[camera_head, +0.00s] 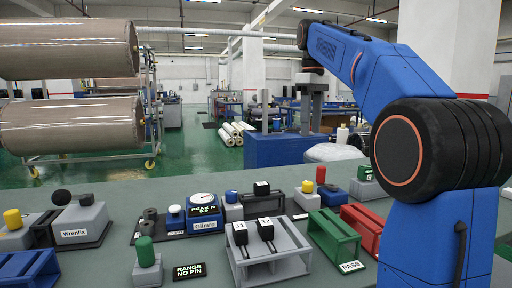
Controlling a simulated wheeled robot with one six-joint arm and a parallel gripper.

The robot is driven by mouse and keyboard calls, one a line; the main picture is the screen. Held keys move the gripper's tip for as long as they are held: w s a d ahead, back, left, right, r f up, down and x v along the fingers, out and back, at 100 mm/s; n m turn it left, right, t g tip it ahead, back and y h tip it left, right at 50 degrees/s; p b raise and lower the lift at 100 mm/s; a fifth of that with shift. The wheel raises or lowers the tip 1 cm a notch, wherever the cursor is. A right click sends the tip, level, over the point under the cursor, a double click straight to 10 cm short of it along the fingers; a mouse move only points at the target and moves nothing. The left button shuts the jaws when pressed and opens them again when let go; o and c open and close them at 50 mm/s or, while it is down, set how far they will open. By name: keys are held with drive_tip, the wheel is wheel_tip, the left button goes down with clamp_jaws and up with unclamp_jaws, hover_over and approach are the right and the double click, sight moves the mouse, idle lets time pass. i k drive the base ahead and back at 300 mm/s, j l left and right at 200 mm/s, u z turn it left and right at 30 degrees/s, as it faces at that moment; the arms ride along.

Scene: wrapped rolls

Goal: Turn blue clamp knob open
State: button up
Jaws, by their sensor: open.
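A blue knob (231,197) stands upright on a small grey block (233,212), behind the grey two-slot stand on the bench. It is small here, and I cannot tell which way it is turned. My blue arm comes in from the right and bends over at the top. My gripper (313,118) hangs down, well above the bench and to the right of the blue knob. It is far from the knob and touches nothing that I can see. Its fingers are small and hard to make out against the background.
On the bench are a blue gauge (204,212), a grey stand (270,268) with two black-topped pieces, a green rack (333,238) and a red rack (364,225). Similar green (145,250), yellow (12,218) and red (321,174) knobs stand around. Large wrapped rolls (70,122) hang behind.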

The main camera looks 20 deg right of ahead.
sight(231, 195)
drive_tip(key=k, duration=1)
